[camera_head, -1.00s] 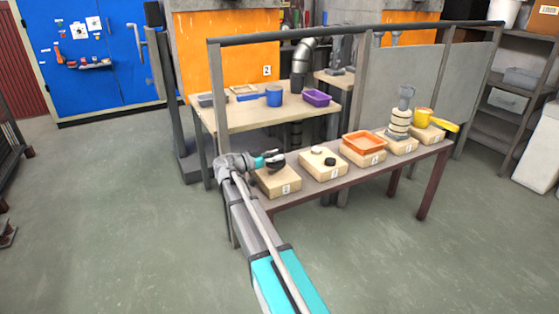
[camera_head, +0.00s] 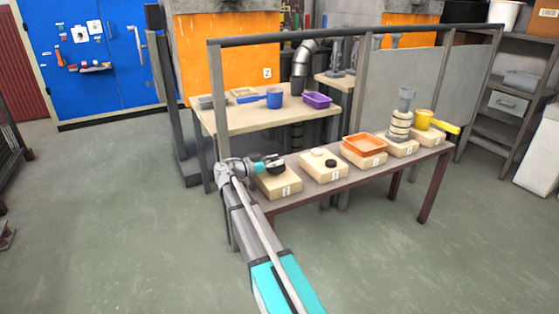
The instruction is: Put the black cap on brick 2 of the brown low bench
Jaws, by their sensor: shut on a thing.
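My gripper (camera_head: 274,160) is at the near left end of the brown low bench (camera_head: 299,199), over the nearest pale brick (camera_head: 283,186). It is shut on a dark round thing, which looks like a black cap (camera_head: 277,169). This sits low over the brick's top; whether it touches is too small to tell. The second pale brick (camera_head: 322,172) carries a white round piece (camera_head: 318,151) and another small black round piece (camera_head: 331,162). The brick labels are too small to read surely.
A grey rail frame (camera_head: 216,95) rises behind the bench. A table behind holds a blue cup (camera_head: 274,99) and purple bin (camera_head: 317,99).

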